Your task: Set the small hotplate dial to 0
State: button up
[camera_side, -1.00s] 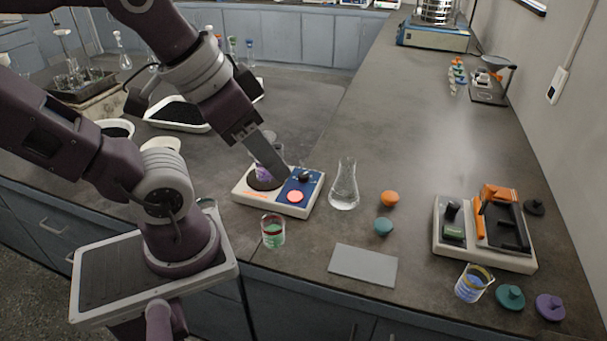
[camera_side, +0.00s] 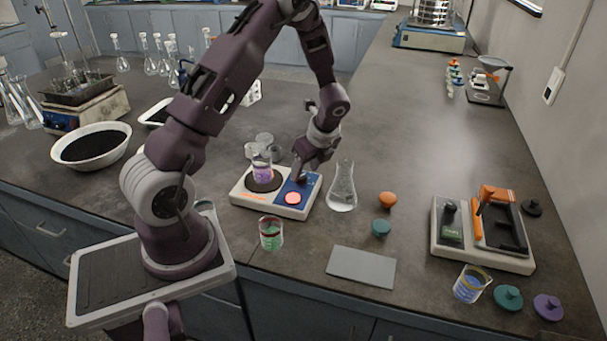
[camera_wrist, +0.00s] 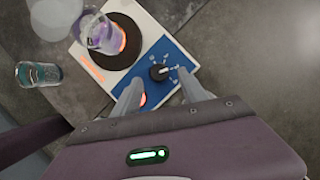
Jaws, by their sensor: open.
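The small hotplate (camera_side: 240,196) has a white body, a dark round plate and a blue control panel. A beaker of purple liquid (camera_side: 262,168) stands on the plate; it also shows in the wrist view (camera_wrist: 103,36). The black dial (camera_wrist: 159,72) sits on the blue panel (camera_wrist: 150,58), its white pointer line aimed right in the wrist view; the printed marks are too small to read. A lit red-orange button (camera_side: 293,198) is on the same panel. My gripper (camera_wrist: 157,84) is open, fingers apart beside the dial. In the side view my gripper (camera_side: 302,176) covers the dial.
A flask of clear liquid (camera_side: 342,190) stands close right of the hotplate. A beaker of green liquid (camera_side: 271,234) is in front. Orange (camera_side: 387,200) and teal (camera_side: 381,228) stoppers and a grey pad (camera_side: 361,267) lie to the right. Bare bench lies behind the flask.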

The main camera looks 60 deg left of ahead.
aim_at(303, 176)
jog(key=shift+x, duration=1.45)
grip_shut()
jog(key=shift+n, duration=0.3)
jog(key=n, duration=0.2)
jog(key=n+g, duration=0.1)
jog(key=shift+w+n+h, duration=0.2)
jog(key=shift+n+h, duration=0.2)
jog(key=n, duration=0.2)
jog(key=n+g+h, duration=0.1)
jog(key=n, duration=0.2)
jog(key=shift+w+a+n+g+h, duration=0.15)
jog(key=shift+a+n+g+h, duration=0.15)
jog(key=shift+g, duration=0.1)
jog(key=n+h, duration=0.1)
jog(key=n, duration=0.1)
jog(key=n+h, duration=0.1)
jog(key=n, duration=0.2)
jog(key=shift+w+a+g, duration=0.1)
jog(key=shift+a+g, duration=0.05)
jog(key=shift+g, duration=0.15)
jog(key=shift+a+n+h, duration=0.1)
jog(key=shift+n+h, duration=0.3)
jog(key=shift+n, duration=0.8)
jog(key=shift+a+n+h, duration=0.1)
jog(key=shift+n+h, duration=0.3)
jog(key=shift+n, duration=0.8)
